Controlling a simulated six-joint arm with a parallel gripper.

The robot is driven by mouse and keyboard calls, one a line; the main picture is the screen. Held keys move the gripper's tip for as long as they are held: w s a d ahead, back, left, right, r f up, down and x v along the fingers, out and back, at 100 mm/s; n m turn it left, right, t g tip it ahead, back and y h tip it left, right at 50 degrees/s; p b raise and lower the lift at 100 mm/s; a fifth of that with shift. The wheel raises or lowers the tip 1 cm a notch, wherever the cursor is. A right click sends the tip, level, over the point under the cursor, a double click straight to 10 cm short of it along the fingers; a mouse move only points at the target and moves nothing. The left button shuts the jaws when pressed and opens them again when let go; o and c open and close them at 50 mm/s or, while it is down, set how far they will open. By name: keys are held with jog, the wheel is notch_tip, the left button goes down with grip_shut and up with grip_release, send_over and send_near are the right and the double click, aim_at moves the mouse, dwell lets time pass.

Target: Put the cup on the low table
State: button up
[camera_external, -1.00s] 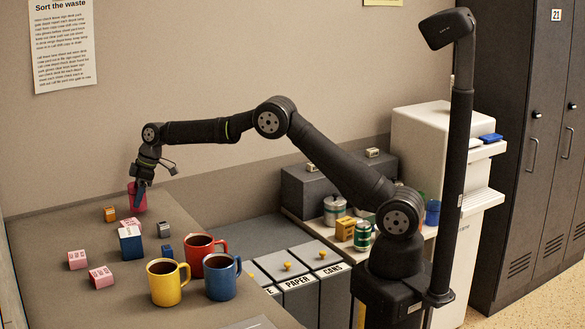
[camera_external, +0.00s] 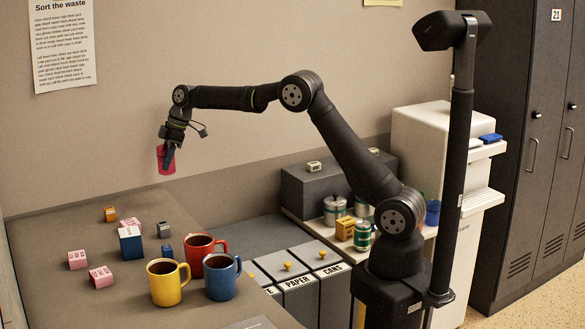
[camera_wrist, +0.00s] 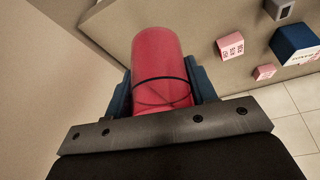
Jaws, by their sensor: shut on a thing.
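A pinkish-red cup (camera_external: 166,160) is held in my gripper (camera_external: 168,154), up in the air above the back of the grey table top. In the wrist view the red cup (camera_wrist: 160,75) sits between the two blue fingers of my gripper (camera_wrist: 162,92), which touch its sides. A dark line runs around the cup. In the external view the cup is slightly tilted. I cannot tell which surface is the low table.
On the grey table top (camera_external: 60,220) stand a yellow mug (camera_external: 165,285), a red mug (camera_external: 198,248) and a blue mug (camera_external: 219,280), with several small boxes such as a blue one (camera_external: 131,243). Labelled bins (camera_external: 297,290) and a shelf with cans (camera_external: 362,236) are to the right.

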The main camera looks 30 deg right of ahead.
jog(key=r, duration=0.5)
jog(key=shift+w+d+r, duration=0.1)
jog(key=shift+w+d, duration=0.05)
jog(key=shift+d, duration=0.05)
jog(key=w+d+r+m+t+h, duration=0.15)
jog(key=d+m, duration=0.25)
jog(key=d, duration=1.7)
jog(key=w+d+f+m+t, duration=0.1)
jog(key=w+d+m, duration=0.2)
jog(key=d, duration=1.9)
jog(key=s+d+m+h, duration=0.15)
jog(key=s+d, duration=0.35)
jog(key=d, duration=0.6)
jog(key=s+d+m, duration=0.3)
jog(key=s+d, duration=0.2)
jog(key=d, duration=0.6)
jog(key=s+d+m+t+h, duration=0.1)
jog(key=s+d+m, duration=0.3)
jog(key=s+d, duration=1.15)
jog(key=f, duration=1.1)
jog(key=s+a+f, duration=0.1)
jog(key=f, duration=2.2)
jog(key=shift+s+a+f, duration=0.15)
jog(key=shift+a+f, duration=0.05)
